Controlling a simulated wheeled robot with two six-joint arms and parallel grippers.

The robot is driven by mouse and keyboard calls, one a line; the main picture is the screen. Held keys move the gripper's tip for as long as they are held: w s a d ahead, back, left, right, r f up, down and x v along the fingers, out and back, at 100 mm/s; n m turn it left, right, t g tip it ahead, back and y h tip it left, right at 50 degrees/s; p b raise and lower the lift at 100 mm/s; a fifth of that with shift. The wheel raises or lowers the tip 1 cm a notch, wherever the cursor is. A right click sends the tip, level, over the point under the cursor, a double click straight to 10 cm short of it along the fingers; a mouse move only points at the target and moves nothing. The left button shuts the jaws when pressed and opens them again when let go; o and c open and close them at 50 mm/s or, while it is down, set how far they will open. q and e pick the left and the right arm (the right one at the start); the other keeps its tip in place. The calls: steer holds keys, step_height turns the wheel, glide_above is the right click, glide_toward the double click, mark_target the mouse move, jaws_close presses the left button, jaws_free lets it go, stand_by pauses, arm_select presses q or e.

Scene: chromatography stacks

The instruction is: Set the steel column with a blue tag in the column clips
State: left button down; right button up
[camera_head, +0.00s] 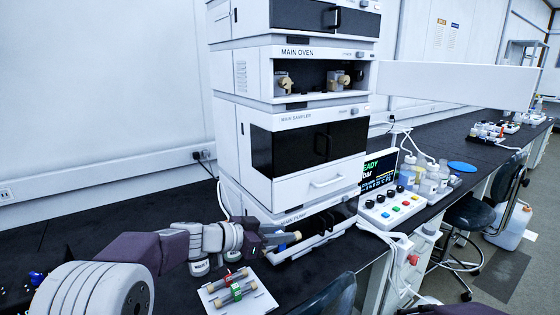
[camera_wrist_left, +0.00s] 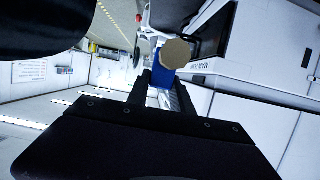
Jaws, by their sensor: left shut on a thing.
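My left gripper (camera_head: 274,238) is shut on the steel column with a blue tag, in front of the lower part of the stack. The column's tan end (camera_head: 296,236) sticks out to the right of the fingers. In the left wrist view the column's tan end (camera_wrist_left: 175,53) and blue tag (camera_wrist_left: 160,70) show beyond the fingers (camera_wrist_left: 168,92). The column clips (camera_head: 285,83) (camera_head: 338,80) are tan blocks inside the open main oven (camera_head: 312,98), well above the gripper. No column shows across them. My right gripper is out of view.
A white tray (camera_head: 262,304) on the bench holds columns with red and green tags, just below my left gripper. The open oven door (camera_head: 455,84) juts out to the right. A button box (camera_head: 392,208), bottles (camera_head: 430,180) and a screen stand right of the stack.

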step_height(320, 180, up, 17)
steer(key=p, duration=1.3)
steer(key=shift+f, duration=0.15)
